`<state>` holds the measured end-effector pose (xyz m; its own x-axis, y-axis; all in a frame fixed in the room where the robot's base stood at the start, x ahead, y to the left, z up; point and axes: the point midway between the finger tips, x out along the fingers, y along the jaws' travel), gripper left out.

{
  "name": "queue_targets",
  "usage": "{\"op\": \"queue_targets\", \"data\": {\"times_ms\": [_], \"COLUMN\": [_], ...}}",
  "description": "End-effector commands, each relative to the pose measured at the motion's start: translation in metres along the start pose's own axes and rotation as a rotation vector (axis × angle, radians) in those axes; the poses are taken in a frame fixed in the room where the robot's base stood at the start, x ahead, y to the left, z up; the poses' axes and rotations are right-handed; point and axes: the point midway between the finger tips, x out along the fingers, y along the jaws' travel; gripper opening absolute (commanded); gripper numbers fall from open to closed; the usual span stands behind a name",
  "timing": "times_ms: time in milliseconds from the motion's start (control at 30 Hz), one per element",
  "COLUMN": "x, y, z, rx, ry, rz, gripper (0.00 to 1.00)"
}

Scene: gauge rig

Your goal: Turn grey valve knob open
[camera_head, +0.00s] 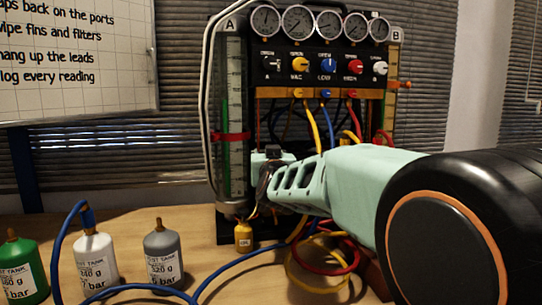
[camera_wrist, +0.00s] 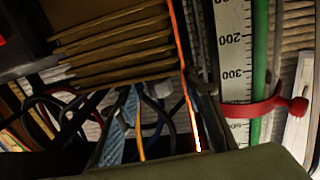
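A row of valve knobs runs across the black gauge panel in the head view. The rightmost one is a pale grey knob (camera_head: 379,69), next to a red knob (camera_head: 356,66); its label and exact setting are too small to read. My gripper (camera_head: 262,183) is well below and left of that knob, low beside the clear graduated cylinder, and partly hidden by my arm. In the wrist view the fingers of my gripper (camera_wrist: 166,118) stand apart with only background hoses showing between them. The grey knob does not show clearly in the wrist view.
Yellow, blue and red hoses (camera_head: 322,255) hang and coil under the panel near my arm. The cylinder (camera_head: 234,120) with a red clamp (camera_wrist: 255,108) stands close by. Green, white and grey tanks (camera_head: 163,262) stand at the table's left. Several round gauges (camera_head: 298,20) top the panel.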

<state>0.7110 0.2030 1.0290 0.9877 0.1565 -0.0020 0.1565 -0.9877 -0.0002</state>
Motion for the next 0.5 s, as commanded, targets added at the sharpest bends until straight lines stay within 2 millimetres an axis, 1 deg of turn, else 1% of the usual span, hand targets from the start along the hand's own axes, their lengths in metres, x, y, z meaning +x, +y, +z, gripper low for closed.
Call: {"op": "queue_targets", "data": {"times_ms": [133,233,500], "x": [-0.002,-0.009,-0.049], "y": [0.000,0.000,0.000], "z": [-0.001,-0.001,-0.001], "rx": [0.000,0.000,0.002], "ry": [0.001,0.002,0.002], "rz": [0.000,0.000,-0.001], "gripper": [0.36,0.36,0.36]}}
